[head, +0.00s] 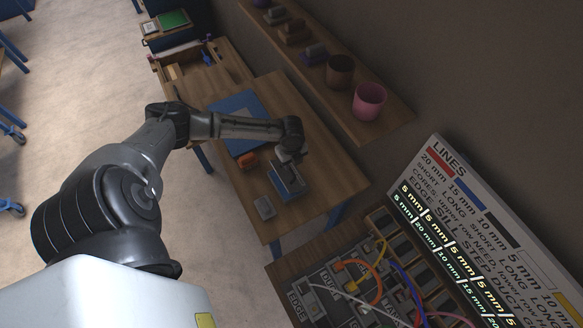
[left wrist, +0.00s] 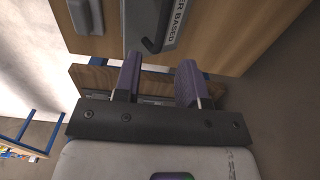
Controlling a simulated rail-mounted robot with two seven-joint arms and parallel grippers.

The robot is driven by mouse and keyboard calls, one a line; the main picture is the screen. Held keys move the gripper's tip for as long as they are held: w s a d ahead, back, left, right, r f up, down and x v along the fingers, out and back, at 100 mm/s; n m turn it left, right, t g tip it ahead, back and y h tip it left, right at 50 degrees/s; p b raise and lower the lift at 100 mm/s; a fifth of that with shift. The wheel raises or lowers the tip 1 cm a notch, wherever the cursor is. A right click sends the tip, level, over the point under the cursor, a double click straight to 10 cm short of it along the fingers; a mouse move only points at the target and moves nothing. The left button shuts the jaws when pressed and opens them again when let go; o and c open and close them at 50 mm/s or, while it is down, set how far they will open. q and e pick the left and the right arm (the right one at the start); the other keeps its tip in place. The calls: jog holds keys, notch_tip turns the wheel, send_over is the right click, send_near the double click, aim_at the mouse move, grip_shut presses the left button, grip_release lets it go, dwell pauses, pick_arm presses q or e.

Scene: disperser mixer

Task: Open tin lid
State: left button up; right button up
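A grey and blue tin (head: 286,182) sits on the wooden table, below my left gripper (head: 289,153) in the head view. In the left wrist view the tin (left wrist: 170,28) is at the top, partly cut off, with the letters "ER BASED" and a dark handle-like part. My left gripper (left wrist: 158,82) has its two purple fingers spread apart with nothing between them. The tin lies past the fingertips, and I see no clear contact. I cannot make out the lid's edge. My right gripper is not in view.
A small grey block (head: 265,208), an orange item (head: 247,160) and a blue mat (head: 238,108) lie on the table (head: 318,192). A wall shelf (head: 392,118) holds a pink cup (head: 369,101) and a brown cup (head: 340,71). A cable panel and sign stand at lower right.

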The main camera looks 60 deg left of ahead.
aim_at(291, 170)
pick_arm(q)
jog(key=shift+f, duration=2.85)
grip_shut()
